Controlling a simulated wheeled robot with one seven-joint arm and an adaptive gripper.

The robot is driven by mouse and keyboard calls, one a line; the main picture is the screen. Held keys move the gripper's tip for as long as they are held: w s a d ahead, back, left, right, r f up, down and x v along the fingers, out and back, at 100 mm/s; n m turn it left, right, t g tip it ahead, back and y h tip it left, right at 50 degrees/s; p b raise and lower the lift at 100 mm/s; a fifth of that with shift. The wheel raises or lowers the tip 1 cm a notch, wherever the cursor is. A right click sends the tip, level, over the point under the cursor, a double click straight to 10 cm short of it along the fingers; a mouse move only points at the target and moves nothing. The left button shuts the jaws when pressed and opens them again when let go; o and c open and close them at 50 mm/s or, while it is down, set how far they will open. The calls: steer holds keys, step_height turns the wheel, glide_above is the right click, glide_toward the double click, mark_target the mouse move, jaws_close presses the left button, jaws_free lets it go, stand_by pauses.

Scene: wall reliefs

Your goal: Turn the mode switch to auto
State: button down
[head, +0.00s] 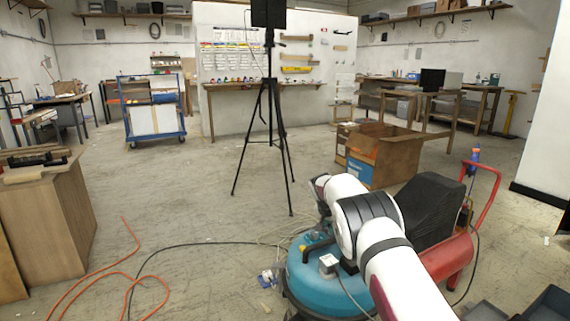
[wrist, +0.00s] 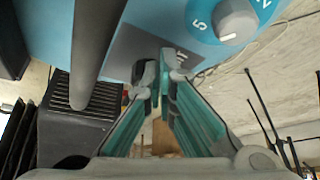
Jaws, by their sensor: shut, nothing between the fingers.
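In the wrist view, my gripper (wrist: 163,82) is shut, its teal-lined fingers close together at the tips. The tips are at a dark grey plate (wrist: 130,42) on a blue panel (wrist: 165,12). Part of a marking shows beside the tips. No mode switch or auto label can be made out; the fingers cover part of the plate. A pale round knob (wrist: 236,22) with the numbers 5 and 2 around it sits on the panel, right of the fingers. In the head view, my white arm reaches over a round blue machine (head: 308,284), and my gripper is not clearly visible.
A dark grey bar (wrist: 95,50) runs close left of my fingers. In the head view, a red frame (head: 452,255) and black cover (head: 425,205) stand beside the arm. A tripod (head: 270,120) and cardboard boxes (head: 385,155) stand beyond. Orange hose (head: 125,278) lies on the floor left.

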step_height(320, 180, up, 5)
steer(key=shift+r+p, duration=0.2)
steer(key=shift+p, duration=1)
steer(key=shift+s+d+f+b, duration=0.25)
steer(key=shift+d+f+b, duration=0.25)
steer(key=shift+f, duration=0.5)
steer(key=shift+s+d+f+b, duration=0.25)
steer(key=shift+f+b, duration=0.4)
steer(key=shift+f, duration=0.4)
steer(key=shift+s+d+f+b, duration=0.25)
steer(key=shift+d+f+b, duration=0.25)
steer(key=shift+f, duration=0.5)
steer(key=shift+a, duration=0.1)
steer(key=shift+w+r, duration=0.1)
steer(key=shift+w, duration=0.25)
